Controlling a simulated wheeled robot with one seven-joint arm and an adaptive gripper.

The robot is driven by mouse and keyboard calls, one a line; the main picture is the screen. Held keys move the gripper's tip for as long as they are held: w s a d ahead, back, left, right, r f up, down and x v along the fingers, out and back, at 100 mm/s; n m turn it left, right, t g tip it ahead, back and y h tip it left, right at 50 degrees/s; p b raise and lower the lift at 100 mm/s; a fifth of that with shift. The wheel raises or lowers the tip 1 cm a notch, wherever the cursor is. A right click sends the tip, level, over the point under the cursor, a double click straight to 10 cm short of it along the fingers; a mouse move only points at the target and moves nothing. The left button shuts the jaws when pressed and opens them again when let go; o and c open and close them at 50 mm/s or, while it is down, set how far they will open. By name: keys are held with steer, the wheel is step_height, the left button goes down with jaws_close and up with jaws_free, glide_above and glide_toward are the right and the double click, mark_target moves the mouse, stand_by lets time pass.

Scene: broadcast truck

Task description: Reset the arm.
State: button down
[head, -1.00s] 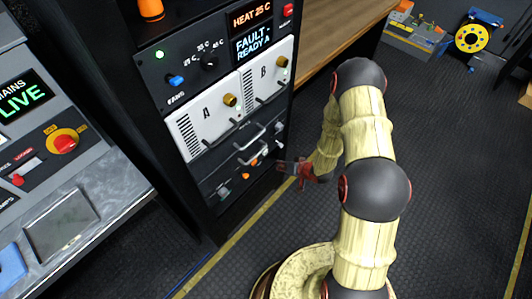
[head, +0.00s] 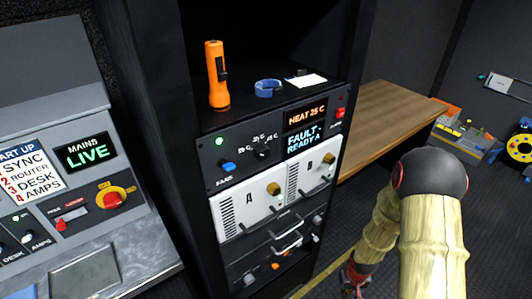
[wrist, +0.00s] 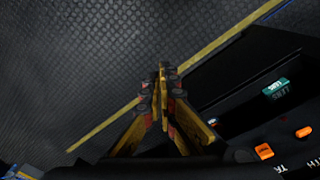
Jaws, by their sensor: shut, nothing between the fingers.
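My arm shows at the right of the head view, bent downward beside the rack. My gripper (wrist: 160,85) is in the middle of the wrist view, its yellow and black fingers closed together with nothing between them. It points over the dark patterned floor, near the rack's lower front. In the head view only a red part of my gripper (head: 352,276) shows at the bottom edge, right of the rack; its fingertips cannot be made out there.
The equipment rack (head: 205,165) stands left of my arm, with handles on amplifiers A and B (head: 275,195). An orange flashlight (head: 217,75) and blue tape roll (head: 268,88) are on its shelf. A control desk (head: 75,225) is left, a wooden bench (head: 390,120) behind.

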steer(key=s+a+r+t, duration=0.1)
steer(key=s+a+r, duration=0.2)
steer(key=r, duration=1.2)
steer(key=s+a+r+t, duration=0.2)
steer(key=s+a+r, duration=0.2)
steer(key=r, duration=1.2)
steer(key=s+a+r+t, duration=0.2)
steer(key=s+r, duration=0.4)
steer(key=r, duration=0.9)
steer(key=shift+s+a+r, duration=0.15)
steer(key=shift+a+r, duration=0.15)
steer(key=shift+a, duration=0.35)
steer(key=shift+a, duration=0.1)
